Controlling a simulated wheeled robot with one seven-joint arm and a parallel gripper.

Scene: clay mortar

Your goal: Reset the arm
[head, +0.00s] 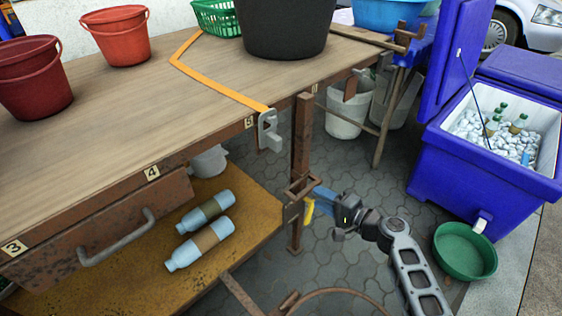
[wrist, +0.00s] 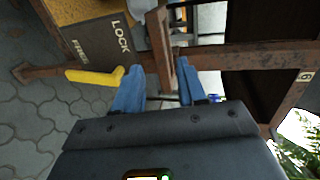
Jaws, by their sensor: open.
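My gripper (head: 322,198) is at the table's right leg, below the tabletop, with its blue fingers pointing left. In the wrist view my gripper (wrist: 158,80) is open, its two blue fingers apart. A rusty bar (wrist: 163,50) shows in the gap between them; I cannot tell if it lies between the fingers or beyond them. A yellow lever (wrist: 95,75) is just left of the left finger, close to its tip; contact is unclear. The lever also shows in the head view (head: 309,210). A dark plate (wrist: 95,45) beside it reads LOCK and FREE.
The wooden table (head: 150,100) stands at the left, with two bottles (head: 202,244) on its lower shelf (head: 110,275). A blue cooler (head: 470,185) and a green basin (head: 465,250) stand at the right. A rusty leg (head: 302,140) is close to my gripper. Paving (head: 345,165) lies between.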

